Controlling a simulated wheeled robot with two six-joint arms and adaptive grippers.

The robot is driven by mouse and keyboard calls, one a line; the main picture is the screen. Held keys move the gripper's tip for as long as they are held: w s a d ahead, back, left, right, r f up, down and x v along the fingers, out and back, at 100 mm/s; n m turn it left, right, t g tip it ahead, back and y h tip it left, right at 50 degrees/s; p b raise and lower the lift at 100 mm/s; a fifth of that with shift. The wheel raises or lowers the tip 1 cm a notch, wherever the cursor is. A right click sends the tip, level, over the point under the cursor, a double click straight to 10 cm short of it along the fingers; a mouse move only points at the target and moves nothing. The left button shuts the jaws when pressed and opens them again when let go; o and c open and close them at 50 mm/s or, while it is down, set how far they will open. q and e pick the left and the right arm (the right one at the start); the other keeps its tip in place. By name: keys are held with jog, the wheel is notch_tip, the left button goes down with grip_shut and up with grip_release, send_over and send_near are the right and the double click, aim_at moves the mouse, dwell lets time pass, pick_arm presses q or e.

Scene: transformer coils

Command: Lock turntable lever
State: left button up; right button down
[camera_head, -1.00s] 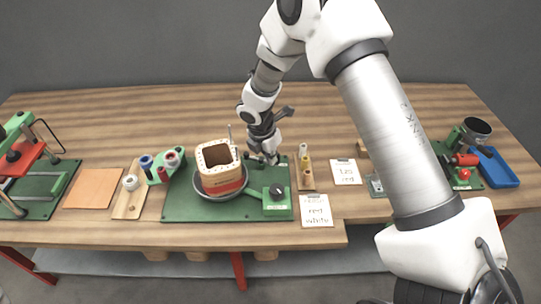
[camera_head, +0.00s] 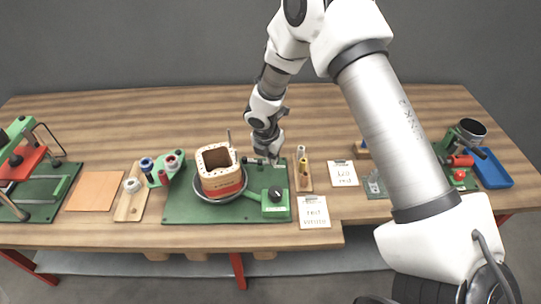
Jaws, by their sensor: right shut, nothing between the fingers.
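The turntable (camera_head: 221,193) is a round dark tray on a green base plate (camera_head: 180,209). A tan square coil former (camera_head: 219,170) with an orange-red band stands on it. A small lever (camera_head: 254,161) lies at the back right of the plate, just right of the former. My right gripper (camera_head: 272,158) is shut and points down at the lever's right end. Whether it touches the lever is too small to tell. A green box with a black knob (camera_head: 275,195) sits at the plate's front right. My left gripper is not in view.
Left of the plate are a spool holder (camera_head: 164,168), a wooden strip (camera_head: 132,192) and an orange board (camera_head: 95,190). Right of it are a peg block (camera_head: 303,175) and note cards (camera_head: 314,212). A blue tray (camera_head: 493,168) is far right. The table's back is clear.

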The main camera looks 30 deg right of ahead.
jog(key=n+p, duration=0.1)
jog(key=d+n+p, duration=0.1)
jog(key=n+p, duration=0.1)
jog(key=shift+w+d+r+n+t, duration=0.15)
jog(key=shift+w+r+n+t, duration=0.1)
jog(key=shift+w+n+t, duration=0.05)
jog(key=shift+w+d+n+y+p, duration=0.2)
jog(key=shift+n+y+p, duration=0.2)
jog(key=shift+n+p, duration=0.45)
jog(key=shift+w+d+f+n+p, duration=0.1)
jog(key=shift+w+d+n+p, duration=0.1)
jog(key=shift+n+p, duration=0.25)
jog(key=shift+w+f, duration=0.15)
jog(key=shift+w, duration=0.05)
